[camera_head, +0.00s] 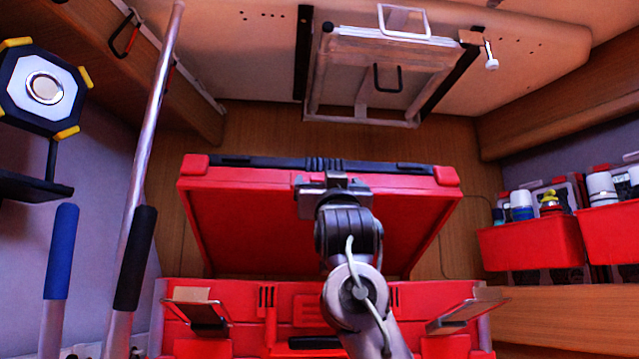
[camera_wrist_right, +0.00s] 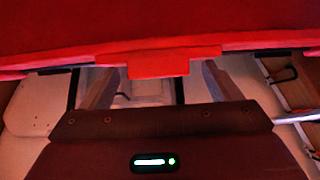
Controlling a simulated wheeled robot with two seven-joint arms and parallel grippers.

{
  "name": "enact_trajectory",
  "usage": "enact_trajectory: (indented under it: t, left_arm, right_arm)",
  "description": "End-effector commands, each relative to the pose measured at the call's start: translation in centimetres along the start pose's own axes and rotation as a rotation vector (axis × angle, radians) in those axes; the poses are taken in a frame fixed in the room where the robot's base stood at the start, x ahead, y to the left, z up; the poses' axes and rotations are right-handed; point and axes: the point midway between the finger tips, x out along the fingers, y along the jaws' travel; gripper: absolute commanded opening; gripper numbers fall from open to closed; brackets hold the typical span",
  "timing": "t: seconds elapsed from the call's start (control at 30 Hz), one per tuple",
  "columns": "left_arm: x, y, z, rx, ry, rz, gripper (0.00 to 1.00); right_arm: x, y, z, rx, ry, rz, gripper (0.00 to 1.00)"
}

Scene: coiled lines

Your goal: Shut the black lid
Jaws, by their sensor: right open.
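The lid (camera_head: 245,215) of a red toolbox (camera_head: 250,300) stands raised at the back of the box. Its underside is red, and a black strip (camera_head: 240,162) runs along its top edge. My right gripper (camera_head: 333,180) is at the middle of that top edge, and my wrist covers part of the lid. In the right wrist view the gripper (camera_wrist_right: 163,66) is open, its two fingers apart on either side of a red tab (camera_wrist_right: 160,63) on the lid's edge. I cannot tell whether the fingers touch the lid. My left gripper is not in view.
Two latches (camera_head: 196,312) and (camera_head: 465,310) stick out at the box front. Red bins (camera_head: 528,243) with bottles sit on a wooden shelf at right. A metal pole (camera_head: 150,130) and a blue-handled tool (camera_head: 61,250) stand at left. A framed hatch (camera_head: 385,85) is overhead.

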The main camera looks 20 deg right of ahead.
Motion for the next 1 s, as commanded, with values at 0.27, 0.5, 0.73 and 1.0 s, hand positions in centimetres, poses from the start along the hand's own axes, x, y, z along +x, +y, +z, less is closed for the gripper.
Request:
enact_trajectory:
  t: [0.27,0.5,0.73,1.0]
  left_arm:
    - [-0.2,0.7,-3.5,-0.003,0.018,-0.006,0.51]
    - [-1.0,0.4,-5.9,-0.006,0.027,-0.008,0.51]
    - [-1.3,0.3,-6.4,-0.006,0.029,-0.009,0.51]
    - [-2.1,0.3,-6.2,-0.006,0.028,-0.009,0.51]
  right_arm:
    - [-4.0,-0.1,0.3,0.0,0.002,-0.001,0.84]
    - [-7.2,-0.3,0.1,-0.001,0.001,-0.001,0.84]
    - [-7.7,-0.3,0.0,-0.002,-0.001,-0.002,0.84]
    - [-7.1,0.0,-0.7,-0.003,-0.013,-0.004,0.64]
